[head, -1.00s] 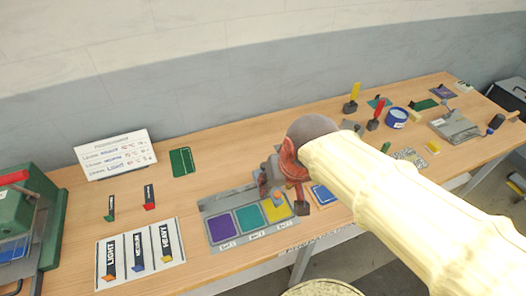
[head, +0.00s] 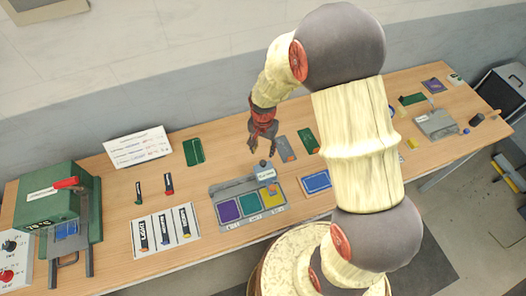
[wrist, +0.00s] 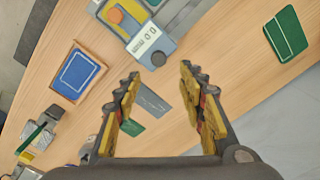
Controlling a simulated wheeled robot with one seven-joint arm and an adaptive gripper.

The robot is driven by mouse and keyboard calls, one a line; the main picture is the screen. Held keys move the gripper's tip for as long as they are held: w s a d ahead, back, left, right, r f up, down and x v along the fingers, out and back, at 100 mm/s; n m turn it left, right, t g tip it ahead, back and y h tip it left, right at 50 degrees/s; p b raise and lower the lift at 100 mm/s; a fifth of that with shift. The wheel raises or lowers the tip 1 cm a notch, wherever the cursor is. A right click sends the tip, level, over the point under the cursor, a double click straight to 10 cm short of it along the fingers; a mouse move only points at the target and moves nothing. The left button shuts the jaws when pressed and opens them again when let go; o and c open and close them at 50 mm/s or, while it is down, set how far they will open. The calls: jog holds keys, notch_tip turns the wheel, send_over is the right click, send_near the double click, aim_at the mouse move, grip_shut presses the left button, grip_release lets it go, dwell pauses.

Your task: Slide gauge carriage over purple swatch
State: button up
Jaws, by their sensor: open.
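The gauge (head: 216,192) is a grey tray with purple (head: 228,211), green (head: 250,204) and yellow (head: 271,196) swatches in a row from left to right. Its carriage (head: 265,173), a grey block with a display, is at the yellow end, with an orange part over that swatch. In the wrist view the carriage (wrist: 150,42) reads 0.0 mm and has a dark knob (wrist: 158,59). The purple swatch is outside the wrist view. My gripper (head: 262,150) is open and empty, above and behind the carriage; it also shows in the wrist view (wrist: 160,76).
A blue framed panel (head: 316,182) lies right of the gauge. A white weight card (head: 167,231) lies to its left, near a green press (head: 45,205). Grey (head: 285,148) and green (head: 308,140) flat pieces lie behind it on the right.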

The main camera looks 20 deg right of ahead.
aim_at(263, 162)
jog(key=shift+s+f+p, duration=0.1)
jog(key=shift+f+p, duration=0.2)
jog(key=shift+f, duration=0.1)
jog(key=shift+f+p, duration=0.4)
jog(key=shift+f, duration=3.5)
jog(key=shift+c, duration=0.4)
grip_shut()
